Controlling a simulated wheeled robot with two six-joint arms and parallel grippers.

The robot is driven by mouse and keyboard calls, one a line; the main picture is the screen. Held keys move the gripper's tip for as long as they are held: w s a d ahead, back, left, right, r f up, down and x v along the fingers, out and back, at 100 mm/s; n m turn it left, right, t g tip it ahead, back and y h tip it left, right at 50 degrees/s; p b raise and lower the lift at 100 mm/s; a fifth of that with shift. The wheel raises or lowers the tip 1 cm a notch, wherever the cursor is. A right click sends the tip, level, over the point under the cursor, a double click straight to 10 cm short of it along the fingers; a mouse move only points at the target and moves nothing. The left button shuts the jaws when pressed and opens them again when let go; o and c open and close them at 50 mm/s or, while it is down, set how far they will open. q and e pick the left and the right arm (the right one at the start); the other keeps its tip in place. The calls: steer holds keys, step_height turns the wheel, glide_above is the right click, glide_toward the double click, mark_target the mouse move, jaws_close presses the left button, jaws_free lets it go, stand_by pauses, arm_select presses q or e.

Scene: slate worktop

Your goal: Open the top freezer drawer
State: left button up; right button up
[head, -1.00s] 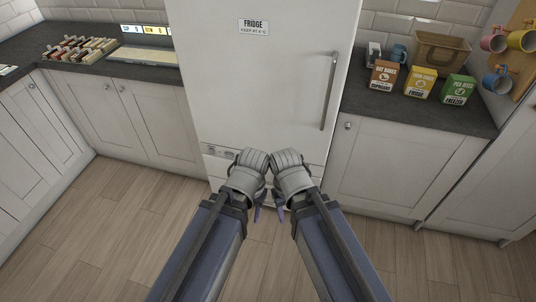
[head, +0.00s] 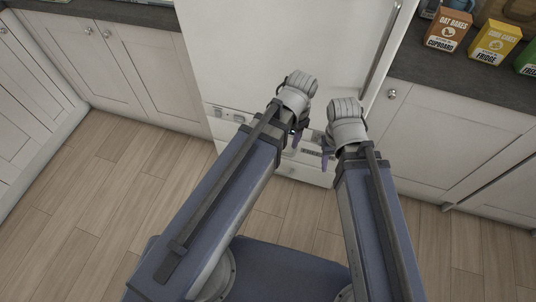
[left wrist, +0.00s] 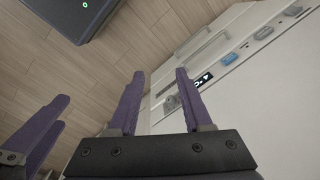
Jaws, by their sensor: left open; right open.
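The white fridge-freezer (head: 270,50) stands ahead, with low freezer drawers (head: 305,173) at its base, partly hidden by my arms in the head view. The left wrist view shows the drawer fronts (left wrist: 215,42) at an angle, with a small dark label (left wrist: 203,80). My left gripper (head: 296,138) has purple fingers, open and empty, in front of the drawer area; they also show in the left wrist view (left wrist: 158,95). My right gripper (head: 325,160) is open, just right of it. Neither visibly touches a drawer. I cannot tell which drawer is the top one.
White cupboards (head: 140,75) stand left of the fridge and more (head: 440,140) stand right. A dark worktop (head: 470,80) holds an orange box (head: 449,30) and a yellow box (head: 492,43). The wooden floor (head: 110,190) is clear.

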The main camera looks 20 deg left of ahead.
arm_select(q)
steer(key=w+a+f+m+b, duration=0.3)
steer(key=w+a+f+b, duration=0.1)
steer(key=f+b, duration=0.5)
steer(key=w+a+f+m+t+b, duration=0.1)
steer(key=w+a+f+m+b, duration=0.3)
steer(key=f+b, duration=0.5)
steer(key=w+a+f+m+t+b, duration=0.1)
steer(key=w+a+f+m+b, duration=0.2)
steer(key=w+a+f+b, duration=0.2)
step_height(320, 180, down, 7)
steer(key=w+b, duration=0.3)
steer(key=b, duration=0.1)
steer(key=shift+m+h+b, duration=0.35)
steer(key=shift+m+h, duration=0.05)
steer(key=shift+f, duration=0.15)
steer(key=f+b, duration=0.2)
steer(key=w+f+b, duration=0.1)
steer(key=f+b, duration=0.4)
steer(key=shift+w+d+f+b, duration=0.1)
steer(key=shift+w+f+b, duration=0.15)
steer(key=shift+b, duration=0.1)
steer(key=shift+s, duration=0.1)
jaws_close()
